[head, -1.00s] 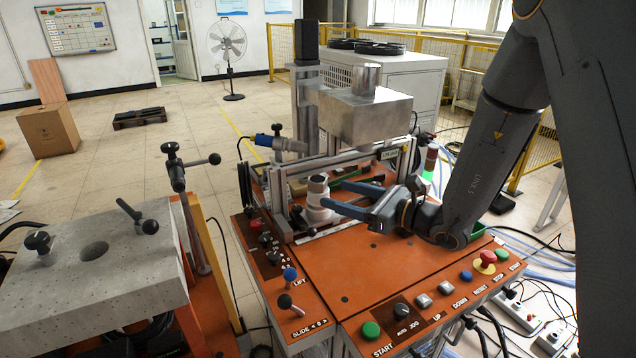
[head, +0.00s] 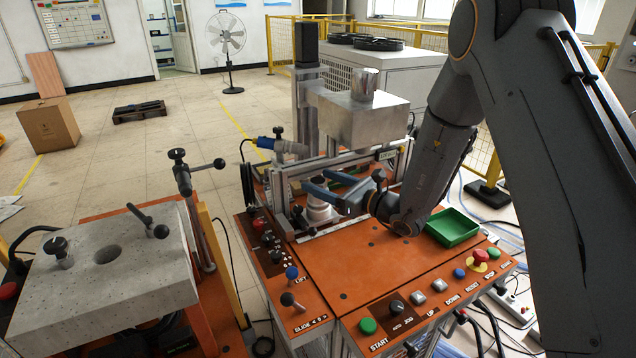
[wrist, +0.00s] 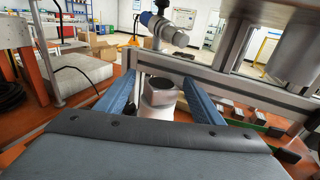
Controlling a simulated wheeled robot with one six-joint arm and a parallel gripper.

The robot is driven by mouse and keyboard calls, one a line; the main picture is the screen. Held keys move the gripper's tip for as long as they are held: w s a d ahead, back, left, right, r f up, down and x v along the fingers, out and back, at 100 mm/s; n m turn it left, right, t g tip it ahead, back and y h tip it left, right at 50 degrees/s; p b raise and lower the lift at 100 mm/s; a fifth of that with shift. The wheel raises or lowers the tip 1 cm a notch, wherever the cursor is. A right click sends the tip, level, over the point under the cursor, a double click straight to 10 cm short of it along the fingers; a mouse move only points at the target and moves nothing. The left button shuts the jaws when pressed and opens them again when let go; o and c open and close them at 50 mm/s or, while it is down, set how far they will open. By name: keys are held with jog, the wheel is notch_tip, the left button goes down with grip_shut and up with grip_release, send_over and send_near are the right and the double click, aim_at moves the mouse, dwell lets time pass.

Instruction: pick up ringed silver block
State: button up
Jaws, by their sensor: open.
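The ringed silver block (head: 318,213) stands upright on the orange machine deck, in front of the metal frame, its upper part partly hidden by a finger in the head view. In the wrist view the silver block (wrist: 160,97) shows between the two blue fingers, with gaps seen on both sides. My gripper (head: 314,178) is open, its fingers reaching to the block from the right. In the wrist view my gripper (wrist: 160,79) has one finger on each side of the block; its lower part is hidden by the gripper body.
A metal frame (head: 345,165) with a heavy grey head block (head: 355,118) stands close behind. A green tray (head: 453,228) sits on the deck at right. Small metal pieces (wrist: 240,114) lie right of my gripper. The deck's front middle is clear.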

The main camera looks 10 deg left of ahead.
aim_at(322, 185)
grip_shut()
jog(key=shift+r+b, duration=0.15)
jog(key=shift+b, duration=0.15)
dwell(0.5)
jog(key=shift+s+r+b, duration=0.15)
jog(key=shift+b, duration=0.15)
jog(key=r+b, duration=0.1)
jog(key=r, duration=0.1)
jog(key=r+b, duration=0.1)
jog(key=r, duration=0.1)
jog(key=r+b, duration=0.1)
jog(key=r, duration=0.1)
jog(key=shift+s+a+r, duration=0.1)
jog(key=shift+s+r, duration=0.1)
jog(key=shift+s, duration=0.2)
jog(key=s+a, duration=0.2)
jog(key=s, duration=1.6)
jog(key=shift+s+a, duration=0.3)
